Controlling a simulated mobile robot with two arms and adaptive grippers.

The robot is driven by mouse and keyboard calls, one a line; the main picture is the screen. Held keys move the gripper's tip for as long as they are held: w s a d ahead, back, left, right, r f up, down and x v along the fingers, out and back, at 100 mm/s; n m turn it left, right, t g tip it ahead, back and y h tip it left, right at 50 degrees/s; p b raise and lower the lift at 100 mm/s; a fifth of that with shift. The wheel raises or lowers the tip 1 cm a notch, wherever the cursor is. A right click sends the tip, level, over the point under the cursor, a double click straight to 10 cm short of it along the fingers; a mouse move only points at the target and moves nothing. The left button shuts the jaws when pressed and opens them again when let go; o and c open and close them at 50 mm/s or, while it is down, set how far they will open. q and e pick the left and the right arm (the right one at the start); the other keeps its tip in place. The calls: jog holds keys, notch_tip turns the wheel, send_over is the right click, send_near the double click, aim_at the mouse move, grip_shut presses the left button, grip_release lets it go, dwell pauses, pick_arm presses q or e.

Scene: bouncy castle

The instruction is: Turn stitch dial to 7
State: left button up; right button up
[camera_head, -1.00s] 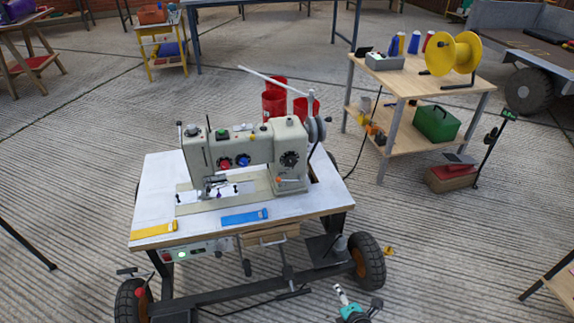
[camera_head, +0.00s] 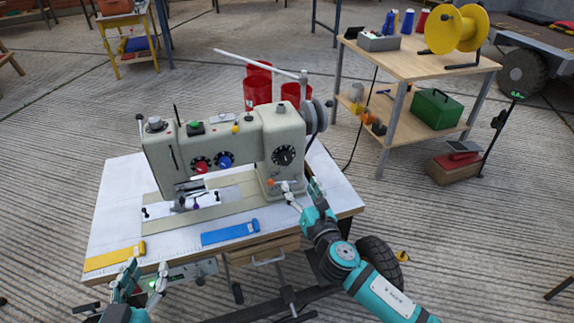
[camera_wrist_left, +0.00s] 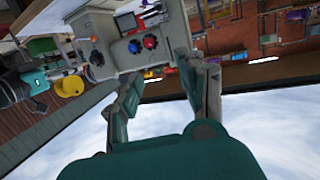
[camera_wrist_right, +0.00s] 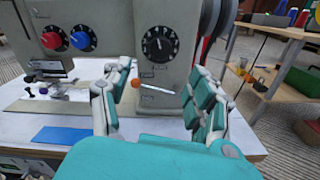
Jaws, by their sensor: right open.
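The cream sewing machine (camera_head: 205,165) stands on a white-topped table (camera_head: 115,190). A black numbered dial (camera_head: 284,155) faces me on its right pillar; it also shows in the right wrist view (camera_wrist_right: 158,44), its setting too small to read. My right gripper (camera_head: 301,190) is open and empty, just below and in front of this dial, apart from it. In the right wrist view, its fingers (camera_wrist_right: 160,85) spread below the dial. My left gripper (camera_head: 147,272) is open and empty, low at the table's front left edge. Its spread fingers also show in the left wrist view (camera_wrist_left: 165,80).
A red knob (camera_head: 200,165) and a blue knob (camera_head: 225,162) sit left of the dial. An orange-tipped lever (camera_wrist_right: 136,82) is below it. A blue strip (camera_head: 230,232) and a yellow strip (camera_head: 114,256) lie on the table. A wooden workbench (camera_head: 420,72) stands behind right.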

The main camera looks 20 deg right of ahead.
aim_at(286, 162)
jog(key=w+b, duration=0.1)
jog(key=w, duration=0.8)
jog(key=shift+w+a+b, duration=0.2)
jog(key=shift+w+b, duration=0.05)
jog(key=shift+b, duration=0.15)
pick_arm(q)
notch_tip(286, 162, up, 9)
jog(key=d+t+h, duration=0.1)
jog(key=t+h, duration=0.1)
jog(key=t, duration=0.3)
jog(key=shift+d+t, duration=0.15)
jog(key=shift+t, duration=0.15)
pick_arm(e)
jog(key=shift+w, duration=0.45)
jog(key=c, duration=1.1)
jog(key=shift+c, duration=0.2)
